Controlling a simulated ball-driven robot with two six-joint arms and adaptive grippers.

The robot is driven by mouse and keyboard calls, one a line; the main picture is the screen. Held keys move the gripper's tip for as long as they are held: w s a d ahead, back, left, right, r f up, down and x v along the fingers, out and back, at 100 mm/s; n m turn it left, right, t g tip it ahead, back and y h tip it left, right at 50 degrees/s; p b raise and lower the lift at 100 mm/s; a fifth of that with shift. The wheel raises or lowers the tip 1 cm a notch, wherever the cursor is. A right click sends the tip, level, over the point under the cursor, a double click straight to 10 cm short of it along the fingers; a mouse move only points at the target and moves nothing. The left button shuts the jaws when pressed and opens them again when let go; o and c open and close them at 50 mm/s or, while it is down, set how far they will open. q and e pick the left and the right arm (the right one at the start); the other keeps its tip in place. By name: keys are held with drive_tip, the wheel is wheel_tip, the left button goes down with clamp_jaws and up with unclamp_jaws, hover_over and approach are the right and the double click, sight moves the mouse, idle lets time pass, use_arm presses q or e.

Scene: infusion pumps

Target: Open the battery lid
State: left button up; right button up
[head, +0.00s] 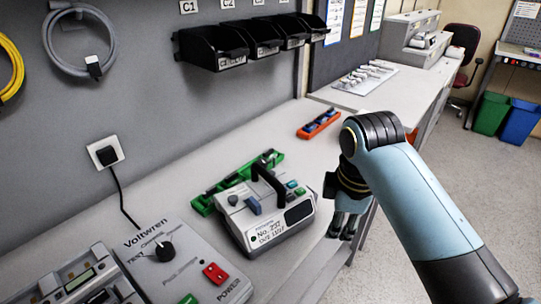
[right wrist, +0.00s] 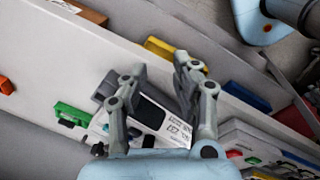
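The infusion pump (head: 264,222) is a pale grey box with a black carry handle (head: 268,182), a blue lever and a label reading "No. 237". It stands on the bench; its printed label face (right wrist: 176,128) also shows in the right wrist view. I cannot pick out a battery lid for certain. My right gripper (head: 344,228) hangs at the right of the pump, near the bench's front edge. In the right wrist view its two fingers (right wrist: 160,70) are spread, with the pump seen beyond and between them and nothing held. My left gripper is in neither view.
A green holder (head: 207,204) lies behind the pump, and an orange tray (head: 319,124) further back. The Voltwren tester (head: 185,262) stands left of the pump. Black bins (head: 215,47) hang on the wall. The bench between pump and orange tray is mostly clear.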

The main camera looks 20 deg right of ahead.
sight(272, 172)
drive_tip(key=w+a+r+n, duration=0.1)
drive_tip(key=w+r+n, duration=0.1)
drive_tip(key=w, duration=0.1)
drive_tip(key=w+a+r+n, duration=0.1)
drive_tip(key=w+r+n, duration=0.1)
drive_tip(key=w, duration=0.1)
drive_tip(key=w+a+r+n, duration=0.1)
drive_tip(key=w+a+n, duration=0.1)
drive_tip(key=w+n, duration=0.1)
drive_tip(key=shift+w+r+g, duration=0.15)
drive_tip(key=shift+r+g, duration=0.25)
drive_tip(key=w+a+r+n+g, duration=0.1)
drive_tip(key=w+a+r+n, duration=0.4)
drive_tip(key=w+r+n, duration=0.25)
drive_tip(key=f, duration=1)
drive_tip(key=shift+s+f+p, duration=0.35)
drive_tip(key=shift+s+f, duration=0.05)
drive_tip(key=shift+c, duration=0.2)
clamp_jaws()
